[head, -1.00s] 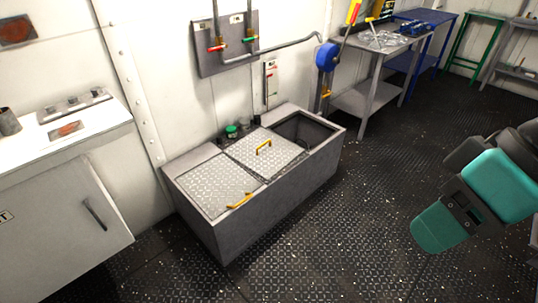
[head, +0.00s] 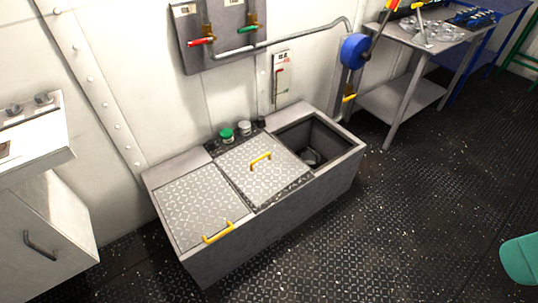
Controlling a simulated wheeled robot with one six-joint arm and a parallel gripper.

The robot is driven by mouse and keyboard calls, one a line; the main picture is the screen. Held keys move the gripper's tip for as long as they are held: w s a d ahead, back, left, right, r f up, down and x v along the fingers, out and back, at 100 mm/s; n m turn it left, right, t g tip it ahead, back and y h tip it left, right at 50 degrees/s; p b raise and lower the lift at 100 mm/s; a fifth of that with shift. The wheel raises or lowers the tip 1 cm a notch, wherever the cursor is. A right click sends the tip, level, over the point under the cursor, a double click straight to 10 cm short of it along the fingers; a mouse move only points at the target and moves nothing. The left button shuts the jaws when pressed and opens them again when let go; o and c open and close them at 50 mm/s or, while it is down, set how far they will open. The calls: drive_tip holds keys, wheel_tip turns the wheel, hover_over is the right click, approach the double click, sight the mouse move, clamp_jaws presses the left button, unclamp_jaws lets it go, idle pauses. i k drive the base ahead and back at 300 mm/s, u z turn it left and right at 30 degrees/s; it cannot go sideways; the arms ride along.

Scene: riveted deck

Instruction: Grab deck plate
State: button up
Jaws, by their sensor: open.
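Two silvery diamond-pattern deck plates cover the top of a low grey box (head: 290,225) by the wall. The left plate (head: 190,203) lies flat, with a yellow handle (head: 218,233) near its front edge. The middle plate (head: 262,178) has a yellow handle (head: 261,160) nearer its centre. It looks a little raised at its right side, though I cannot be sure. My gripper is out of view; only a teal part of my arm shows at the right edge.
A green-capped jar (head: 227,135) and a white-capped one (head: 245,128) stand behind the plates. A white cabinet (head: 40,215) is at the left. Pipes with valves and a blue reel (head: 354,50) are above. A metal table (head: 405,90) stands behind right. The dark floor in front is clear.

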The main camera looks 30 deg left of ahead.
sight(260, 166)
drive_tip(key=u, duration=0.2)
drive_tip(key=i, duration=0.7)
drive_tip(key=u, duration=1.25)
drive_tip(key=i, duration=0.7)
drive_tip(key=u, duration=0.8)
